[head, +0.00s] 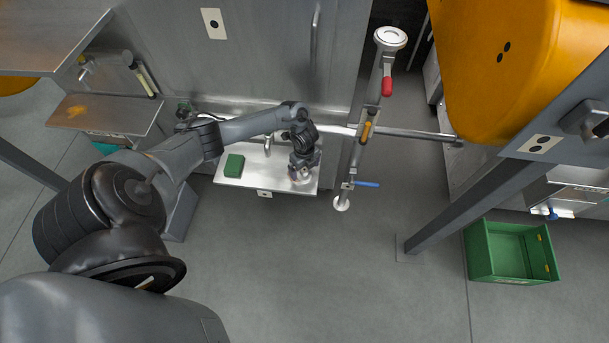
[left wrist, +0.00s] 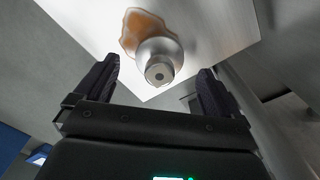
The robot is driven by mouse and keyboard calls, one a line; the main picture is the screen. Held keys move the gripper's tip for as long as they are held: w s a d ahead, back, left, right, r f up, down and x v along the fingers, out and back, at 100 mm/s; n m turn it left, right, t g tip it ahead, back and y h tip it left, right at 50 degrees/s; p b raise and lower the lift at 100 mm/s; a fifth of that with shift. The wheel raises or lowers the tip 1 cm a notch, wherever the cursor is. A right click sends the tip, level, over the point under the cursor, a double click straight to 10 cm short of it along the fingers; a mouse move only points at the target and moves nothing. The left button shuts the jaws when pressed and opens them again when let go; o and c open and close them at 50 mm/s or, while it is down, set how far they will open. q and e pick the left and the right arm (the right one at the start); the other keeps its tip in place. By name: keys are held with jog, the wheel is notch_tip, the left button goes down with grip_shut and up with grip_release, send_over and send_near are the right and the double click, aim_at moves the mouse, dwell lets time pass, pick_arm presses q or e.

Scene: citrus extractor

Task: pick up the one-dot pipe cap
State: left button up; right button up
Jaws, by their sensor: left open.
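The one-dot pipe cap (left wrist: 160,58) is a silvery rounded piece with a single dark dot on its end face. It rests on a pale metal shelf (left wrist: 205,22) with an orange-brown stain beside it. My left gripper (left wrist: 158,68) is open, its two dark fingers on either side of the cap in the picture, with gaps to both. I cannot tell if the cap is between the fingers in depth. In the head view my left gripper (head: 301,172) is over the right part of the shelf (head: 262,178) and hides most of the cap. My right gripper is not in view.
A green block (head: 234,165) lies on the shelf's left part. A vertical pipe with red (head: 387,86), yellow and blue (head: 367,184) handles stands just right of the shelf. A green crate (head: 490,262) is on the floor at right. The floor in front is clear.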

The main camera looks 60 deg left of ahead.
pick_arm(q)
notch_tip(320, 180, down, 3)
jog(key=shift+r+b, duration=0.2)
jog(key=shift+b, duration=0.25)
jog(key=shift+d, duration=0.1)
jog(key=shift+r, duration=0.1)
jog(key=c, duration=1.2)
jog(key=shift+r, duration=0.1)
